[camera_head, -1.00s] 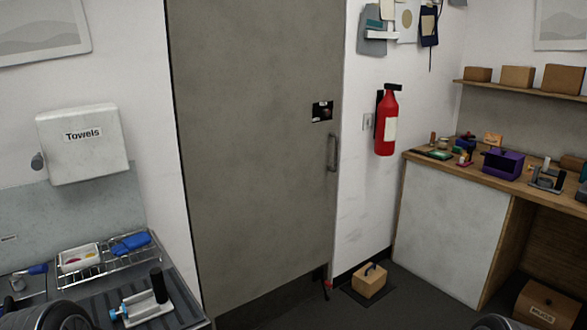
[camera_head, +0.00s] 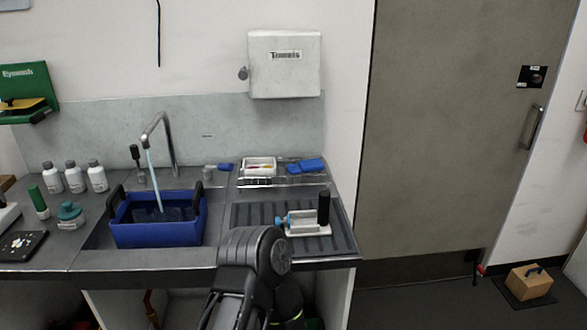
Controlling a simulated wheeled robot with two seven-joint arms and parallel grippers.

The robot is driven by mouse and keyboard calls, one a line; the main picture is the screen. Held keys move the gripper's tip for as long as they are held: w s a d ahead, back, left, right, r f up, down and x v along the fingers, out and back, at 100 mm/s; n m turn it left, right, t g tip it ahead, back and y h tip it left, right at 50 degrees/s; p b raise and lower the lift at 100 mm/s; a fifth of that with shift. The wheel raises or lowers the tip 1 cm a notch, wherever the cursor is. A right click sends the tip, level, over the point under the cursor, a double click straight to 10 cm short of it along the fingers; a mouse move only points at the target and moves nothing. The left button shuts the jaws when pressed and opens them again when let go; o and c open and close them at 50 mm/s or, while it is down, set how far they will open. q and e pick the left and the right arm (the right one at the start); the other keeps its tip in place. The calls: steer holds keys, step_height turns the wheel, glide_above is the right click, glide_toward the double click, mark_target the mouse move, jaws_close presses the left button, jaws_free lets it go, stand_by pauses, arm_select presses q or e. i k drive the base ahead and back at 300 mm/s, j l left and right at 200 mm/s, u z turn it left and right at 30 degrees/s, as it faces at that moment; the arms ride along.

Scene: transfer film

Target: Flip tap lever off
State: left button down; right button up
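A curved metal tap (camera_head: 170,145) stands behind the sink, and a stream of water (camera_head: 153,175) runs from its spout into a blue tub (camera_head: 160,222) with dark handles. To the right of the tap, a small grey fitting with a blue lever-like handle (camera_head: 225,167) sits on the counter. A dark upright piece (camera_head: 136,155) stands left of the tap; I cannot tell whether it is a lever. A black link of one of my arms rises from the bottom centre, in front of the counter edge. Neither gripper's fingers show.
Right of the sink, a drainboard (camera_head: 250,215) holds a white fixture with a black post (camera_head: 323,207). A wire rack behind it carries a white tray (camera_head: 260,167) and a blue item (camera_head: 313,165). White bottles (camera_head: 74,176) stand at left. A towel dispenser (camera_head: 285,65) hangs above.

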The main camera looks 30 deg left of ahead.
mark_target(226, 167)
steer(key=u, duration=1.95)
